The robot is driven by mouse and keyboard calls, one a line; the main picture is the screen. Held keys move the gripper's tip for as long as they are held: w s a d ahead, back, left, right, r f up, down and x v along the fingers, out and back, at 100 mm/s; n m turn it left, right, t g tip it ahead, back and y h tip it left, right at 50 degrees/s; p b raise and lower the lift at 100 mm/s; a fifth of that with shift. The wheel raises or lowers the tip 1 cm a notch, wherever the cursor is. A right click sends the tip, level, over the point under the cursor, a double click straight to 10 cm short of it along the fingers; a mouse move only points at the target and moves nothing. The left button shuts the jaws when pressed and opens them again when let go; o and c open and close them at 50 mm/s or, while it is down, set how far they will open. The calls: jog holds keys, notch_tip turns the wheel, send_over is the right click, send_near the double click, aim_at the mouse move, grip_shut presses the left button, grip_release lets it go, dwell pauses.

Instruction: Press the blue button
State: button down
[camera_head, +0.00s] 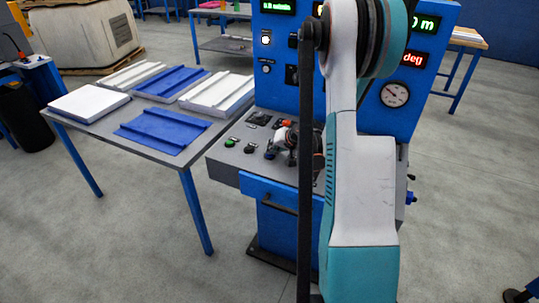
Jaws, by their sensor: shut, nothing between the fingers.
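The control panel (224,160) is a grey sloped desk at the front of a blue machine (272,93). A green button (230,142) and a dark button (249,148) sit on its left part. I cannot clearly make out the blue button; a small dark bluish spot shows by my fingertips, and I cannot tell if it is the button or part of my gripper. My gripper (272,152) is shut and empty, low over the panel to the right of the dark button. My arm hides the panel's right part. I cannot tell whether the fingertips touch anything.
A grey table (88,134) with white and blue panels (162,131) stands to the left of the machine. The machine's upright face carries lit displays (411,59) and a round gauge (394,95). A blue knob (410,197) sticks out from its right side. The floor in front is clear.

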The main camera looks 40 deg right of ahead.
jog(key=shift+r+p, duration=0.4)
jog(key=shift+r, duration=0.4)
jog(key=shift+r+p, duration=1.5)
jog(key=shift+r, duration=1)
